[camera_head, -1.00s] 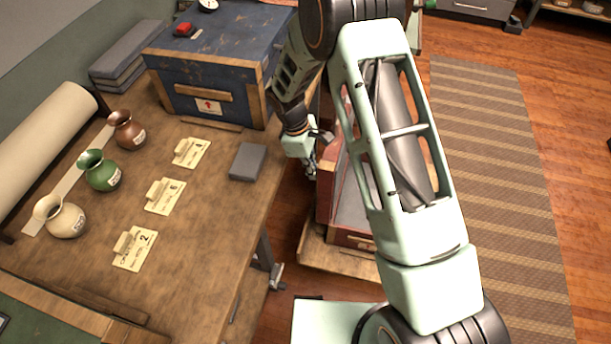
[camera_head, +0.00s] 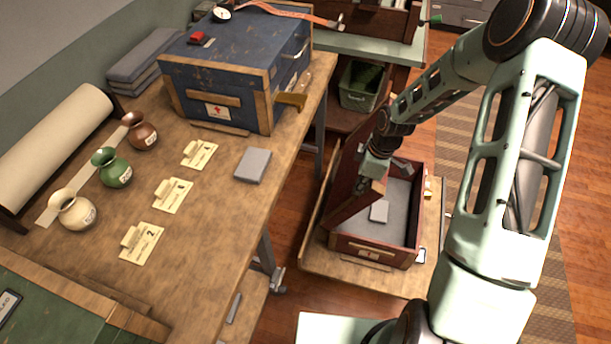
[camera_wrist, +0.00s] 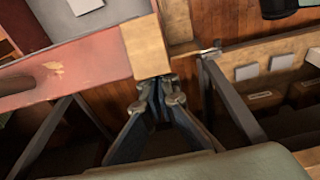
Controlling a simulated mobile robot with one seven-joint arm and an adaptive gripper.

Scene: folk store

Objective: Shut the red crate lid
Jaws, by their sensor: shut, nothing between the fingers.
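The red crate (camera_head: 378,250) stands low on a wooden platform, right of the workbench. Its dark red lid (camera_head: 352,203) is raised along the crate's left side and slants over the opening, so the crate is partly open. A pale card (camera_head: 379,211) shows inside on the grey floor. My gripper (camera_wrist: 160,95) is shut and empty. In the wrist view its fingertips are at the wood corner block (camera_wrist: 146,45) of the red lid edge; I cannot tell whether they touch. In the head view the gripper is by the lid's upper part, with its fingertips hidden.
The workbench (camera_head: 215,225) at left holds a blue chest (camera_head: 240,75), several tags, three vases and a grey block (camera_head: 253,165). A green bin (camera_head: 360,85) sits behind the crate. Wood floor is open at right.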

